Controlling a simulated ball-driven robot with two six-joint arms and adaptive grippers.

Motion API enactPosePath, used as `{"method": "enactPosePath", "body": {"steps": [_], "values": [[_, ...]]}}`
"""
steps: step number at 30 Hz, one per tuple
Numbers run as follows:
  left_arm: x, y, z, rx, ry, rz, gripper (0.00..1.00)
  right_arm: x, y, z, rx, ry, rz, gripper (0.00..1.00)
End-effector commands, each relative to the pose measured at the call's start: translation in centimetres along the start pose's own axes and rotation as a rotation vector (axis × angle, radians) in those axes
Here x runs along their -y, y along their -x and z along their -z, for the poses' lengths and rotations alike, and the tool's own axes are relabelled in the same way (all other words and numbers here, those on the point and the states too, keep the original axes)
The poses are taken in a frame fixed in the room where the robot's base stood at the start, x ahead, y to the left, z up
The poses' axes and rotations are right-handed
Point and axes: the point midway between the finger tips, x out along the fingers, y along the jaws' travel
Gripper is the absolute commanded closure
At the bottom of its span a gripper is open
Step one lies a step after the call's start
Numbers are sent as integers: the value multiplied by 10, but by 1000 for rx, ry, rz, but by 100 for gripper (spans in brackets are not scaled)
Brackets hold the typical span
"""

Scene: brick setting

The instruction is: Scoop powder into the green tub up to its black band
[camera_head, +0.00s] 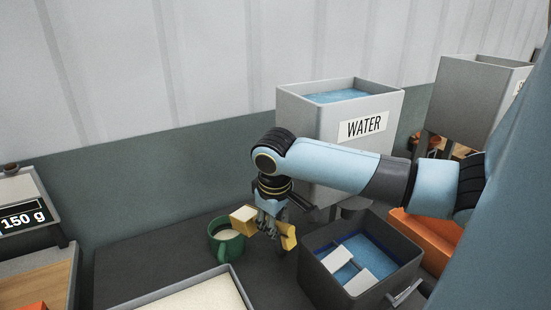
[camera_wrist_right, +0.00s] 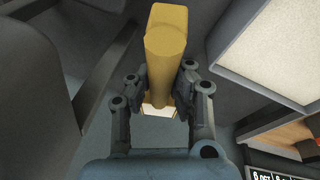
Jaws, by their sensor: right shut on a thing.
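My right gripper (camera_head: 271,224) is shut on the yellow scoop (camera_head: 289,238), beside and to the right of the green tub (camera_head: 229,250). The scoop's squarish cup is at the tub's upper right edge and shows pale powder at its top; I cannot tell whether it touches the rim. The tub stands upright on the dark surface and has pale powder inside. Its black band cannot be made out. In the right wrist view the scoop's handle (camera_wrist_right: 165,55) rises between the fingers of my right gripper (camera_wrist_right: 163,95). My left gripper is in neither view.
A tray of pale powder (camera_head: 243,288) lies in front. A grey bin marked WATER (camera_head: 310,125) stands behind my right arm. A dark bin (camera_head: 335,287) with blue liquid and white blocks is to the right. A display (camera_head: 22,220) reading 150 g is at left.

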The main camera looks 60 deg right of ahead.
Motion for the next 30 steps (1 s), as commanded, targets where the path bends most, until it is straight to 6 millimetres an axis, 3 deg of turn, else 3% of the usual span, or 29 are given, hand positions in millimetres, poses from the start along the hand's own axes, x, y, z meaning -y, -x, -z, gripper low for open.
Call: {"method": "enactPosePath", "body": {"steps": [30], "values": [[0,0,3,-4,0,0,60,-5,12,28,137,18,19,100]]}}
